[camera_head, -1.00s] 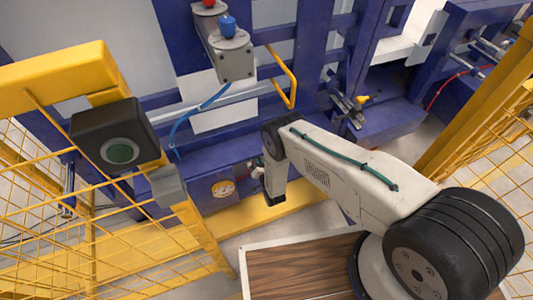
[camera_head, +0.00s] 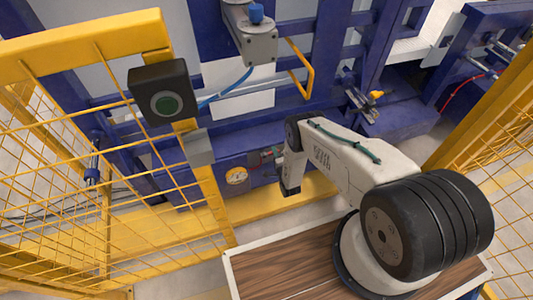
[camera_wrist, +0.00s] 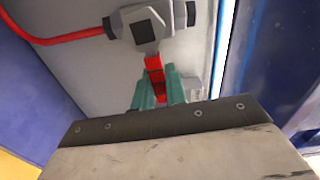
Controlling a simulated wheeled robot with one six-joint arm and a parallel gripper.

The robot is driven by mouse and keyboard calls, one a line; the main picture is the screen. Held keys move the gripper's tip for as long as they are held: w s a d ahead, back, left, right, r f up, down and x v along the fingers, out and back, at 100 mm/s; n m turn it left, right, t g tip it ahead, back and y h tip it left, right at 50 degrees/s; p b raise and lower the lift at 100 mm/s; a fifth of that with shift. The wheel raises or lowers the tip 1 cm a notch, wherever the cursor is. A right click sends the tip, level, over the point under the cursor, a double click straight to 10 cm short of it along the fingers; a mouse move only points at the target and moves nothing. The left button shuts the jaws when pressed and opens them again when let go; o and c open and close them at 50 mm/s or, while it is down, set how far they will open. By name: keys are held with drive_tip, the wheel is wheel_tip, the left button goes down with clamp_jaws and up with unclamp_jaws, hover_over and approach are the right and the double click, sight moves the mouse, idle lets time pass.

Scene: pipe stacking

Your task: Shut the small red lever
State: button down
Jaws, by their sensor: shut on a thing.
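The small red lever (camera_wrist: 154,64) shows in the wrist view, hanging from a grey metal valve (camera_wrist: 144,28) on a pale panel. My gripper (camera_wrist: 157,88) has green fingertips, one on each side of the lever's lower part, shut on it. The lever's end between the fingers is partly hidden. In the head view my arm reaches down to the blue machine's lower front, and its wrist hides the fingertips. I cannot make out the lever there.
A red hose (camera_wrist: 62,37) runs left from the valve. A round gauge (camera_head: 236,176) sits left of my wrist on the machine's front.

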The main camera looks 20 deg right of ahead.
drive_tip(key=shift+f+m, duration=0.2)
drive_tip(key=shift+m, duration=0.2)
idle(0.3)
drive_tip(key=c, duration=1.4)
unclamp_jaws()
drive_tip(key=shift+d, duration=0.1)
drive_tip(key=shift+c, duration=0.2)
drive_tip(key=s, duration=0.7)
drive_tip(key=shift+s, duration=0.4)
